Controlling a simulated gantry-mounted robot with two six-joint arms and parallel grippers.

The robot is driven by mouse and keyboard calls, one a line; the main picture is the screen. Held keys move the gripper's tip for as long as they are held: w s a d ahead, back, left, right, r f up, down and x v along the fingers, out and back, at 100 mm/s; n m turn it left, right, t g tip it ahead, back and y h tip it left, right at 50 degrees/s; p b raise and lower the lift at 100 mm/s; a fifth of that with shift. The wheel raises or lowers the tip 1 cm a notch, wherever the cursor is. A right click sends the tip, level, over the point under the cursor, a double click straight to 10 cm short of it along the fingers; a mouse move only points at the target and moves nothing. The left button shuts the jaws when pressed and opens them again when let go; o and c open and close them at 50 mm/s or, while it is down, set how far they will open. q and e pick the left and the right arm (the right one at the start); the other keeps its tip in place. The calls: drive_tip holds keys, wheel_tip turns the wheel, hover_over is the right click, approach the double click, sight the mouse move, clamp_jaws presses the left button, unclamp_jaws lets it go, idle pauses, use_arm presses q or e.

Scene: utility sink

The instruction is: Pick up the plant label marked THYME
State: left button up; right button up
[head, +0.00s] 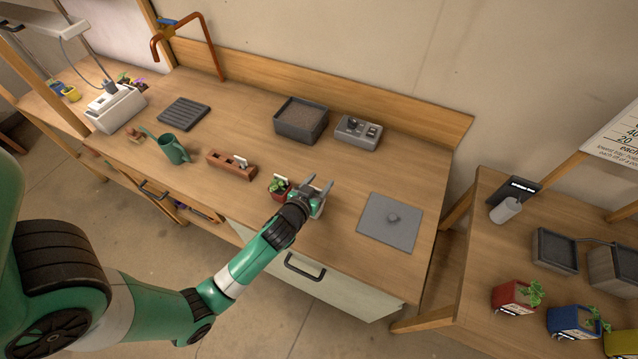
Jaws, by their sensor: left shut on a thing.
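My left gripper (318,184) is over the front middle of the workbench, just right of a small red pot (283,192) with a green plant. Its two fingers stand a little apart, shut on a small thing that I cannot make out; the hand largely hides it. The label's writing is too small to read, so I cannot tell which one is THYME. My right gripper is not in view.
On the workbench are a green watering can (173,150), a dark ribbed tray (185,113), a soil-filled grey bin (301,121), a grey control box (358,131) and a flat grey plate (390,221). A side table at right holds coloured pots (511,297). Bare wood lies between these things.

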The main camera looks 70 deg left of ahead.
use_arm(q)
drive_tip(key=s+d+r+p, duration=0.3)
drive_tip(key=s+r+p, duration=0.8)
drive_tip(key=s+p, duration=0.1)
drive_tip(key=shift+s+d, duration=0.2)
drive_tip(key=shift+s, duration=0.55)
drive_tip(key=shift+f, duration=0.1)
